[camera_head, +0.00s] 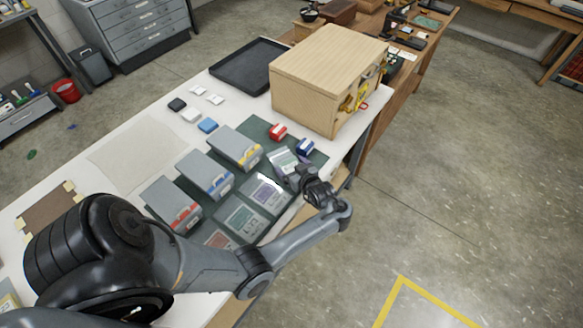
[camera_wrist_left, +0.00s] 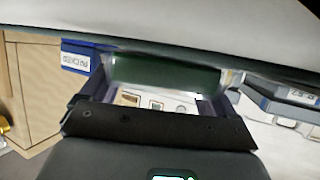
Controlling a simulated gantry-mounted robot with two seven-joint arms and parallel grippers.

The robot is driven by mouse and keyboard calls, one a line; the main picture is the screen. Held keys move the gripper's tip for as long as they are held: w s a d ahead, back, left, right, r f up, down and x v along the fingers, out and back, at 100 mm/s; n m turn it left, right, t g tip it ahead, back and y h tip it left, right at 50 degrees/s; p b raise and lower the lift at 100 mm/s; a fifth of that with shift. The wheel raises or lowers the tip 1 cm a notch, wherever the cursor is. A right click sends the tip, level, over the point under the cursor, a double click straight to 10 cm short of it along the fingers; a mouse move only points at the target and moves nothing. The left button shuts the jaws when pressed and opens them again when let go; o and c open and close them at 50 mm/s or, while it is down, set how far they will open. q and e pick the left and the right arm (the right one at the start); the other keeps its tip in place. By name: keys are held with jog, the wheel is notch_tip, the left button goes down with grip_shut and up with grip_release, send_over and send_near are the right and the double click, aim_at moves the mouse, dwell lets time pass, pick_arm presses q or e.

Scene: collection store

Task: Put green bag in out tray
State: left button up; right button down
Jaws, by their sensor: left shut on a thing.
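The green bag, a small clear bag with a green patch and a pale label (camera_head: 282,161), is at the far right end of the dark green mat. My left gripper (camera_head: 303,176) is shut on its near right edge. In the left wrist view the bag's printed white label (camera_wrist_left: 155,101) shows between the fingers, with dark green beyond it. I cannot tell whether the bag is lifted clear of the mat. A black, low-rimmed tray (camera_head: 216,72), which looks like the out tray, lies empty at the far side of the table. My right gripper is not in view.
Other bags, including a purple one (camera_head: 268,193), lie on the mat. Three grey boxes (camera_head: 234,146) stand left of them. Small red (camera_head: 277,131) and blue (camera_head: 305,147) blocks and a wooden cabinet (camera_head: 315,90) stand beyond the bag. White and blue pieces lie before the tray.

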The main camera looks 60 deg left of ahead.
pick_arm(q)
jog(key=shift+f, duration=0.2)
jog(key=o, duration=0.8)
jog(key=shift+r, duration=0.15)
jog(key=shift+r, duration=0.2)
jog(key=p+v, duration=0.3)
jog(key=v, duration=0.3)
jog(key=shift+d+r, duration=0.1)
jog(key=shift+d, duration=0.2)
jog(key=shift+d+p, duration=0.35)
jog(key=shift+d, duration=0.05)
